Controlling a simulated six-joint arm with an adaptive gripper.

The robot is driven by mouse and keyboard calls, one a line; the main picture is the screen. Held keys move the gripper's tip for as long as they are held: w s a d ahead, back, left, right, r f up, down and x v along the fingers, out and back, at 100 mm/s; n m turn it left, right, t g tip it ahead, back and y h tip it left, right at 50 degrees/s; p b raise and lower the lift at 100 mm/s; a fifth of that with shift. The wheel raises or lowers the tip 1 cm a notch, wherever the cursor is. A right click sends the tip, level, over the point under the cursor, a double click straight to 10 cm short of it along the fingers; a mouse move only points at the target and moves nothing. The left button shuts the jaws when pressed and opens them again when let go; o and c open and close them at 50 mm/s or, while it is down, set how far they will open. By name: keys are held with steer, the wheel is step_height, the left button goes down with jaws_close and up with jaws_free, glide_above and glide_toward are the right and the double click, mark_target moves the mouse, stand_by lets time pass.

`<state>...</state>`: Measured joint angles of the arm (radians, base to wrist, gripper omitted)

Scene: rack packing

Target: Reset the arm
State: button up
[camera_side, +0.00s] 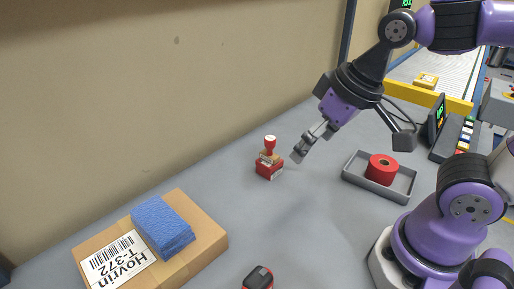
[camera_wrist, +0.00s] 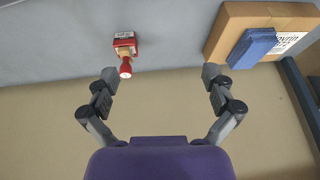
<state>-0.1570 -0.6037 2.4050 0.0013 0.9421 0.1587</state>
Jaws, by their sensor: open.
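My gripper (camera_side: 313,140) is above the grey table, close to the wall. In the wrist view its two fingers (camera_wrist: 162,82) are spread wide with nothing between them. A red stamp (camera_side: 269,161) with a round-topped handle stands upright on the table, just left of my gripper in the side view and apart from it. The stamp also shows in the wrist view (camera_wrist: 124,46), beyond the fingertips and nearer the left one.
A cardboard box (camera_side: 206,231) labelled Hovrin T-372 carries a blue folded cloth (camera_side: 162,226). A grey tray (camera_side: 399,192) holds a red roll (camera_side: 381,169). A dark-topped red object (camera_side: 258,277) is at the front edge. A conveyor (camera_side: 446,62) lies behind. The table's middle is clear.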

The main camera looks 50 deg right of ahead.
steer(key=d, duration=0.2)
steer(key=d+t, duration=0.1)
steer(key=shift+s+d+r+h, duration=0.1)
steer(key=shift+s+d+h, duration=0.1)
steer(key=shift+s+h, duration=0.2)
stand_by(0.9)
